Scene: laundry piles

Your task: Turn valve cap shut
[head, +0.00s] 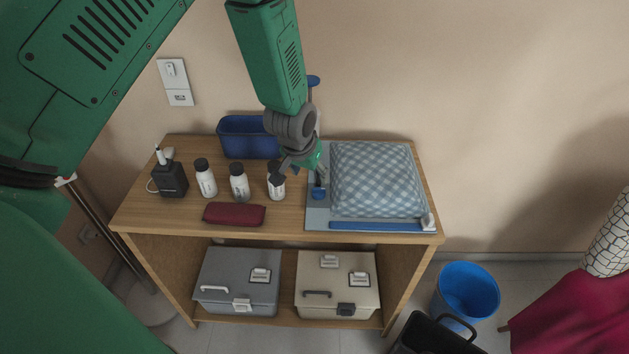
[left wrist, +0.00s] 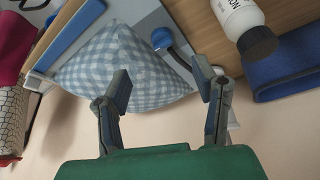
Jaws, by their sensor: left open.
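A blue-and-white checked, puffed bag (head: 375,180) lies on a grey-blue sheet at the right of the wooden shelf top. It also shows in the left wrist view (left wrist: 125,65). A small round blue piece, likely the valve cap (head: 318,193), sits by the bag's left edge. In the left wrist view the cap (left wrist: 162,38) lies beyond my fingertips, with a dark part beside it; whether it is shut I cannot tell. My left gripper (head: 298,174) is open and empty, above the shelf top left of the bag. It also shows in the left wrist view (left wrist: 165,84). My right gripper is out of view.
White bottles with dark caps (head: 239,184), a maroon pouch (head: 234,214), a black device (head: 170,180) and a blue bin (head: 245,138) stand left of the bag. A blue strip (head: 375,226) lies along its front. Two cases (head: 237,282) sit below.

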